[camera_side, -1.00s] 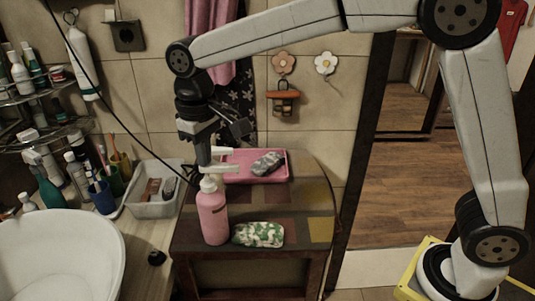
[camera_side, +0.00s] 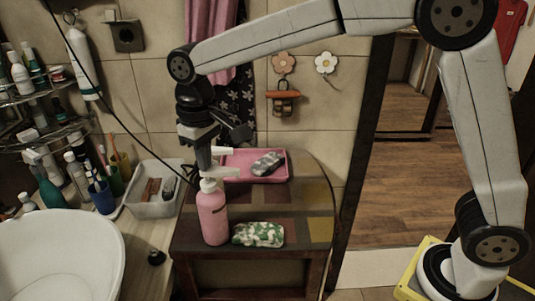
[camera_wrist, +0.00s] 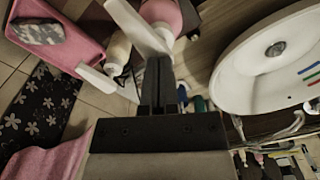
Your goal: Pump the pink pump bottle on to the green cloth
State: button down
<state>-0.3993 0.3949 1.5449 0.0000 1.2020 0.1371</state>
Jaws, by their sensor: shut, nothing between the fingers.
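The pink pump bottle (camera_side: 213,217) stands upright on the small table with its white pump head (camera_side: 208,185) on top. It shows partly at the top of the wrist view (camera_wrist: 162,12). The green cloth (camera_side: 258,234), green and white patterned, lies folded just right of its base. My gripper (camera_side: 206,174) points down right above the pump head, shut and empty; touching or just apart, I cannot tell. In the wrist view its dark fingers (camera_wrist: 158,62) are together. Two white flat pieces stick out beside the fingers and partly hide the bottle's top.
A pink tray (camera_side: 280,176) with a grey patterned cloth (camera_side: 267,163) lies behind the bottle. A light bin (camera_side: 155,207) and a white basin (camera_side: 62,255) are to the left, with shelves of bottles (camera_side: 40,95). The table's right part is clear.

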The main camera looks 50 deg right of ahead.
jog(key=shift+r, duration=1.55)
jog(key=shift+r, duration=0.1)
jog(key=shift+r, duration=2.95)
jog(key=shift+f, duration=0.1)
jog(key=s+d+f+m+t, duration=0.15)
jog(key=s+d+f, duration=0.25)
jog(key=d+f, duration=0.8)
jog(key=shift+m+t, duration=0.55)
jog(key=shift+m, duration=0.2)
jog(key=s+d+f, duration=0.2)
jog(key=s+f, duration=0.1)
jog(key=s, duration=0.1)
jog(key=s+d+f, duration=0.2)
jog(key=s+f, duration=0.2)
jog(key=s+d+f, duration=0.2)
jog(key=s+f, duration=0.1)
jog(key=s, duration=0.1)
jog(key=shift+d+f, duration=0.2)
jog(key=shift+d, duration=0.1)
